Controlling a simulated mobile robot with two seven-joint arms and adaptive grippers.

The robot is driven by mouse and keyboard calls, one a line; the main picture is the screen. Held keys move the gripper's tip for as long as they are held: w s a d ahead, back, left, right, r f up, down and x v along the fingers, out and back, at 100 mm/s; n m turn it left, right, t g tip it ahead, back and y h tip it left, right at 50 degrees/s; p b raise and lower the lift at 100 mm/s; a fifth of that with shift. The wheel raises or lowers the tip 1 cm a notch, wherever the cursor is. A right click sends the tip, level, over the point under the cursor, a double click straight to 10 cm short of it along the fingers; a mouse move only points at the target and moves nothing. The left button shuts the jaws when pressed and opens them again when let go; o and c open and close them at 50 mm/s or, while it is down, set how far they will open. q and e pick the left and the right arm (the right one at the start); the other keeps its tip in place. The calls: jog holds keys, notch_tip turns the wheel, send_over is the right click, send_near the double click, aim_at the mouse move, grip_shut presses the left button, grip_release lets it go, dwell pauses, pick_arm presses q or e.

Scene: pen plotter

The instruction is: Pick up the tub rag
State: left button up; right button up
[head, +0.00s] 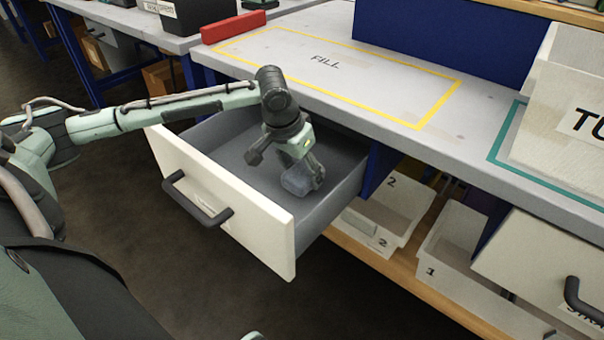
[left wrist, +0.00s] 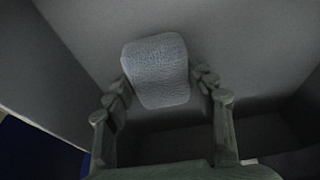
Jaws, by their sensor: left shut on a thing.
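The rag (head: 297,183) is a grey-blue folded cloth inside the open drawer (head: 230,190). In the left wrist view the rag (left wrist: 157,70) is a pale blue-grey textured block between the fingertips. My left gripper (head: 308,178) points down into the drawer and is shut on the rag; its fingers (left wrist: 163,82) touch the rag on both sides. I cannot tell whether the rag still touches the drawer floor. My right gripper is in neither view.
The drawer front with a dark handle (head: 197,200) stands out from the bench. The bench top (head: 300,60) has a yellow FILL outline. A white tub (head: 565,110) stands at the right. White bins (head: 385,220) sit on the shelf below. A red block (head: 233,26) lies at the bench corner.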

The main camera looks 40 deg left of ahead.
aim_at(301, 169)
pick_arm(q)
jog(key=v, duration=0.3)
jog(key=shift+w+a+r+p, duration=0.15)
jog(key=shift+a+r+p, duration=0.1)
jog(key=shift+p, duration=0.1)
jog(key=s+a+r, duration=0.6)
jog(key=s, duration=0.3)
jog(key=shift+r+p, duration=0.2)
jog(key=shift+p, duration=0.2)
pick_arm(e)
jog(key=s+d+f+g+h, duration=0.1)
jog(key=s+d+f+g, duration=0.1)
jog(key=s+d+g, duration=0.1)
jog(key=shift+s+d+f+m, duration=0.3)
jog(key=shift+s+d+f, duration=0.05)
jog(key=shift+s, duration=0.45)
